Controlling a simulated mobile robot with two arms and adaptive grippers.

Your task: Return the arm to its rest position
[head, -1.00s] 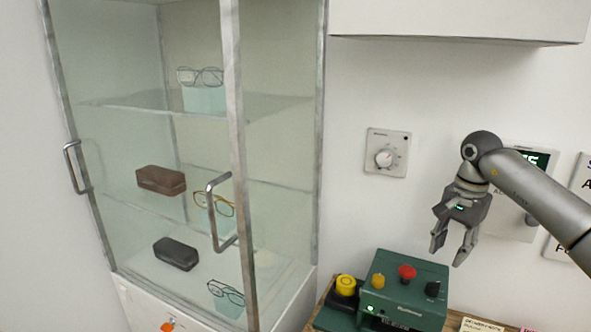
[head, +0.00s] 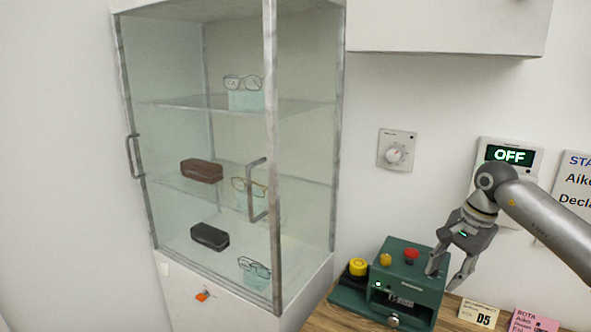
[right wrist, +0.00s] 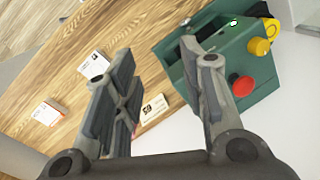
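My right gripper (head: 446,278) reaches in from the right in the head view, pointing down. It appears in front of the right edge of a green control box (head: 408,258); I cannot tell the exact gap. In the right wrist view the two fingers of the right gripper (right wrist: 158,55) are apart, with nothing held between them. The green box (right wrist: 265,85) shows there behind and right of the right finger, with its red button (right wrist: 243,86) and yellow knob (right wrist: 259,46). My left gripper is not in view.
A glass cabinet (head: 327,190) with glasses and cases stands at left. A wall dial (head: 397,150) and a display reading "OFF" (head: 509,156) are on the wall. A wall box (head: 445,25) hangs above.

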